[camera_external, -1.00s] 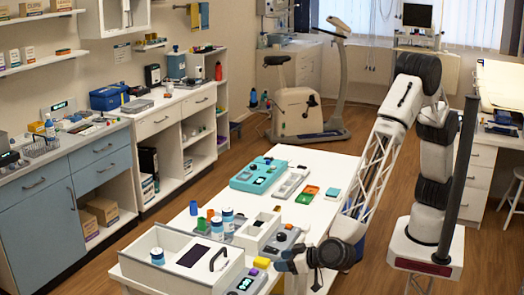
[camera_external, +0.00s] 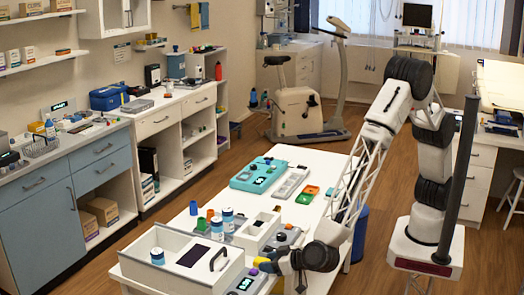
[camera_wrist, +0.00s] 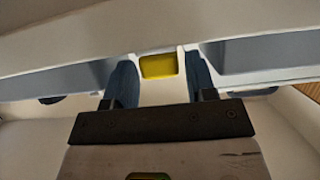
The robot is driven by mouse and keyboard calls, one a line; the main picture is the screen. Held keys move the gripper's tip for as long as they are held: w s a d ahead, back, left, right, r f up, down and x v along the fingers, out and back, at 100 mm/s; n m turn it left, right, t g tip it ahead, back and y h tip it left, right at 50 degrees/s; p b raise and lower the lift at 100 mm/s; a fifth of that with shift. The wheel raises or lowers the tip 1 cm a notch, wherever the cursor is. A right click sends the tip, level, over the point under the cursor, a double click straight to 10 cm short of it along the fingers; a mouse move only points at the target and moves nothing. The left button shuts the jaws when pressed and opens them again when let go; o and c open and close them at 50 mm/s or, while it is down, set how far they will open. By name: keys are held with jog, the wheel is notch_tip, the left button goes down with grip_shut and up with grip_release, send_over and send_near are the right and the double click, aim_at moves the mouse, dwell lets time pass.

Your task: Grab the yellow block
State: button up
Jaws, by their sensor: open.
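The yellow block (camera_wrist: 158,66) shows in the wrist view between the two blue-grey fingers of my gripper (camera_wrist: 160,80), close to their tips. The fingers stand apart, with a gap on each side of the block. In the external view the yellow block (camera_external: 262,262) is partly hidden by my gripper (camera_external: 272,265), which is low at the right side of the white box on the table's near end. I cannot tell whether either finger touches the block.
A white open box (camera_external: 180,262) with a black handle stands just left of my gripper. A smaller white box (camera_external: 254,233) and a grey device with knobs are behind it. Blue-and-white canisters (camera_external: 228,217) stand near. A teal case (camera_external: 257,175) lies farther back on the white table.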

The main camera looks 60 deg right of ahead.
jog(key=shift+w, duration=0.15)
dwell(0.4)
jog(key=c, duration=0.7)
notch_tip(320, 180, up, 10)
jog(key=shift+f, duration=0.1)
dwell(0.4)
